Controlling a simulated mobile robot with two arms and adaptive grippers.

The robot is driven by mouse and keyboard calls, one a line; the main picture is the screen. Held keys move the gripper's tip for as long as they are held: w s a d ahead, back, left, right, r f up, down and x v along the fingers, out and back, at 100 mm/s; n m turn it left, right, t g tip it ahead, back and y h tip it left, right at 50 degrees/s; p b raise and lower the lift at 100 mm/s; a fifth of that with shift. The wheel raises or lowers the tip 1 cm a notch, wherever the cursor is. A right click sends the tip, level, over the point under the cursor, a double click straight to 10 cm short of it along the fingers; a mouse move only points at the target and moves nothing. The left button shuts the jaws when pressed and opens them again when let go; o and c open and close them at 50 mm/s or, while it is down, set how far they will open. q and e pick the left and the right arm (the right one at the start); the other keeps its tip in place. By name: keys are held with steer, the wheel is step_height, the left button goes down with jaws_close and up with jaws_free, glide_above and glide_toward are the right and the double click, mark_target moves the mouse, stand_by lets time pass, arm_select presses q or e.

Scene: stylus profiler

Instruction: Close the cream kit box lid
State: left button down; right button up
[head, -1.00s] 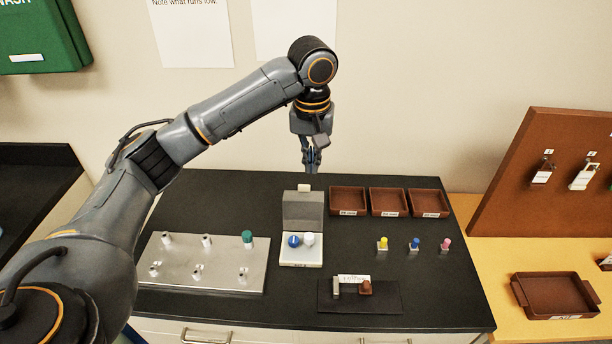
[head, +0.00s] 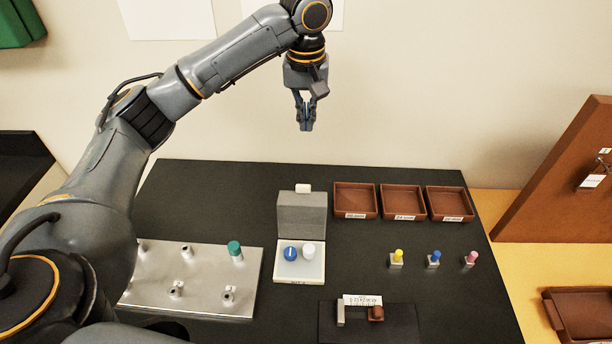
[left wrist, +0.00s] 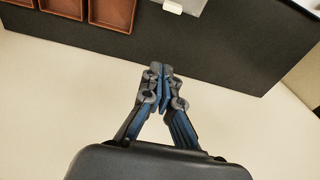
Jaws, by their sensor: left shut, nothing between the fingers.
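The cream kit box (head: 299,262) stands open on the black bench, with a blue knob and a white knob in its base. Its grey lid (head: 301,215) stands upright at the back, with a small white tab (head: 304,188) on its top edge. In the left wrist view, part of the lid (left wrist: 190,4) and its tab (left wrist: 172,6) show at the top edge. My left gripper (head: 305,128) is shut and empty, fingers pointing down, above and behind the lid in front of the wall, apart from it. It also shows in the left wrist view (left wrist: 160,72). My right gripper is not in view.
Several brown trays (head: 402,214) stand right of the lid. A metal plate (head: 210,296) with several posts lies to the left. Small colour-topped pieces (head: 434,260) stand at the right. A dark mat (head: 400,325) with small parts lies in front. The wall (head: 420,100) is behind.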

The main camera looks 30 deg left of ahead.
arm_select(q)
step_height(320, 180, down, 14)
steer(key=b, duration=0.2)
steer(key=s, duration=0.1)
steer(key=s+d+p, duration=0.1)
steer(key=s, duration=0.1)
steer(key=shift+d+r+p, duration=0.15)
steer(key=shift+r+p, duration=0.15)
steer(key=shift+p, duration=0.05)
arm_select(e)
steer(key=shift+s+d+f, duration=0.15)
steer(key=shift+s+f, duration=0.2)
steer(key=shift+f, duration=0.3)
arm_select(q)
steer(key=shift+w, duration=0.1)
